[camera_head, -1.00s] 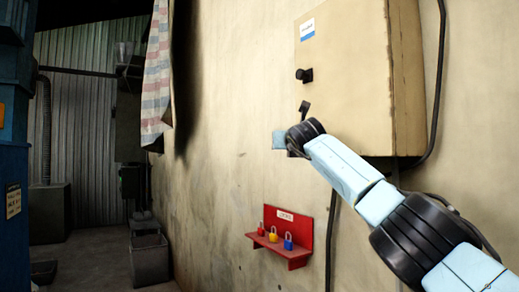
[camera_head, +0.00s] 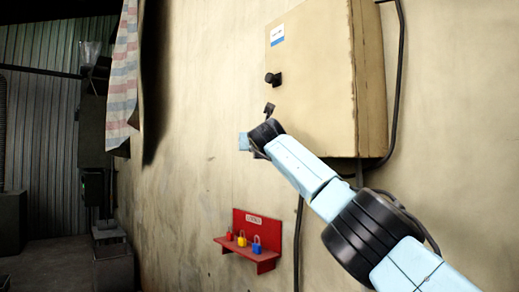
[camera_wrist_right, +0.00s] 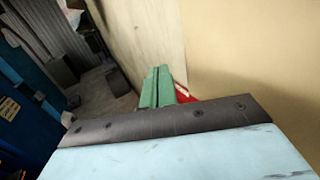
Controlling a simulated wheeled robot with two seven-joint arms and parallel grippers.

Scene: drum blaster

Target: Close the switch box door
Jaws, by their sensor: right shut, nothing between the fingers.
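The beige switch box (camera_head: 312,75) is mounted on the wall, with a black knob (camera_head: 273,79) and a dark handle (camera_head: 269,109) on its front. The door face looks flush or nearly flush with the box; I cannot tell whether a small gap is left. My right arm crosses in front of the box's lower edge. In the right wrist view the green fingers of my right gripper (camera_wrist_right: 158,87) are together and empty, beside a pale beige surface. My left gripper is not in view.
A red shelf (camera_head: 268,266) with several small coloured padlocks is on the wall below the box. A black cable (camera_head: 400,60) runs along the box's right side. A striped cloth (camera_head: 123,80) hangs at left; floor is open beyond it.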

